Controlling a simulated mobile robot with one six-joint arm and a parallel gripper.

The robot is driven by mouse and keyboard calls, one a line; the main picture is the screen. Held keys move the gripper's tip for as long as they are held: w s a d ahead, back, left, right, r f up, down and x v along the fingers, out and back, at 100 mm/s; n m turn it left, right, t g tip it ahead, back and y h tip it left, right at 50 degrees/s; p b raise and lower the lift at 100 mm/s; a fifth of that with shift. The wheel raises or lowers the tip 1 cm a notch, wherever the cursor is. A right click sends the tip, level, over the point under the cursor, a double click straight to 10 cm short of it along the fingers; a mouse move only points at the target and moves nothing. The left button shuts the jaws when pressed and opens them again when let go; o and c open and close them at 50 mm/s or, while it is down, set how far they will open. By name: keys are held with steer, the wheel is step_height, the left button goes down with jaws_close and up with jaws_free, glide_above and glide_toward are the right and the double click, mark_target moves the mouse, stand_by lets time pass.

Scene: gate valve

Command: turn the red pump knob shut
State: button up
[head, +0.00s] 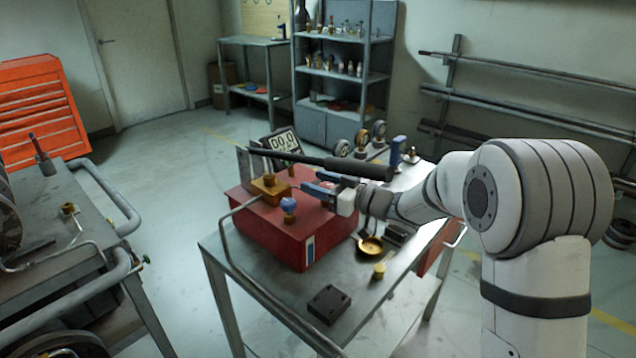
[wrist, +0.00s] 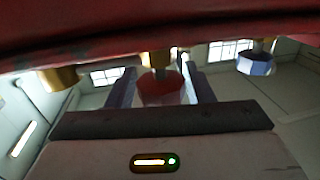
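The red pump (head: 285,225) is a box on the metal table. In the wrist view its red body (wrist: 80,30) fills the top edge. A red knob (wrist: 162,88) on a stem sits between the two fingers of my gripper (wrist: 160,88). The fingers are apart, one on each side of the knob, with light gaps showing beside it; contact is not clear.
A dark bar (head: 345,167) lies across above my gripper. A brass block (head: 270,187) and a gauge display (head: 283,142) are on or behind the pump. A bent pipe (head: 250,275) runs along the left. A black block (head: 328,303) and brass dish (head: 370,246) lie on the table (head: 285,292).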

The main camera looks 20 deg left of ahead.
steer(key=shift+r, duration=0.1)
steer(key=c, duration=0.8)
steer(key=shift+o, duration=0.2)
